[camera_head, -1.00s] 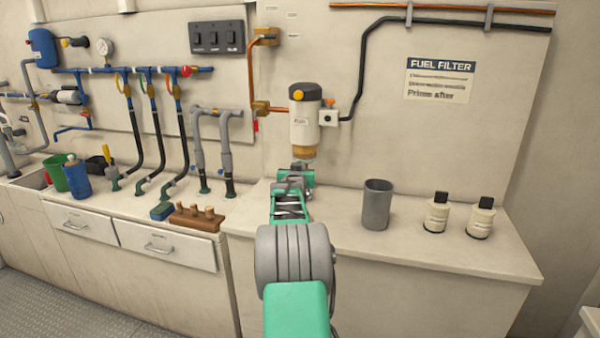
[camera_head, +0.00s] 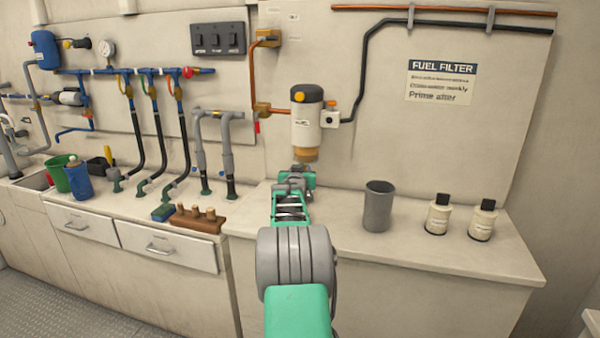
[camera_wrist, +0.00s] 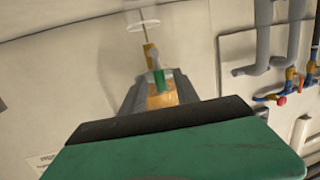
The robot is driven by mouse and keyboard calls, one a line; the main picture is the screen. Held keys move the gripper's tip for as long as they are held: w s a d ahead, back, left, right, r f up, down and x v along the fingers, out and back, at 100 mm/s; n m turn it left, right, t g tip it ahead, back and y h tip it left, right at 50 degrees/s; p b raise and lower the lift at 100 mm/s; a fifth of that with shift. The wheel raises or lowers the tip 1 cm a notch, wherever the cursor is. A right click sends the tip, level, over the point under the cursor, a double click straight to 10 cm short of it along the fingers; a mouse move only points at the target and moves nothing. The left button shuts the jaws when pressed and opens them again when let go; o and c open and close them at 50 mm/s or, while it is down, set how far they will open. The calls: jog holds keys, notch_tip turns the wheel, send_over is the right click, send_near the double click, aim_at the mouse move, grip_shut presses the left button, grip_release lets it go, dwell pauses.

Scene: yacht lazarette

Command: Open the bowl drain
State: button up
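The fuel filter (camera_head: 306,125) is fixed to the wall, with a black top, a pale body and an amber bowl (camera_head: 305,154) at its bottom. My gripper (camera_head: 298,172) is just under the bowl in the head view; contact with it cannot be told. The wrist view shows grey finger parts on both sides of an amber area (camera_wrist: 161,95), with a small green piece (camera_wrist: 158,78) and a yellow piece (camera_wrist: 151,57) beyond. The drain itself is hidden or too small to make out in the head view. Finger opening is unclear.
A grey cup (camera_head: 378,206) stands on the counter (camera_head: 450,258) to the right of my arm, with two pale bottles (camera_head: 438,214) farther right. A brown block with pegs (camera_head: 198,220) lies left of my arm. Grey pipes (camera_head: 226,150) rise behind it.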

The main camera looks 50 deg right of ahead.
jog(key=b+v, duration=0.1)
jog(key=v, duration=0.6)
jog(key=shift+s+a, duration=0.2)
jog(key=shift+a, duration=0.05)
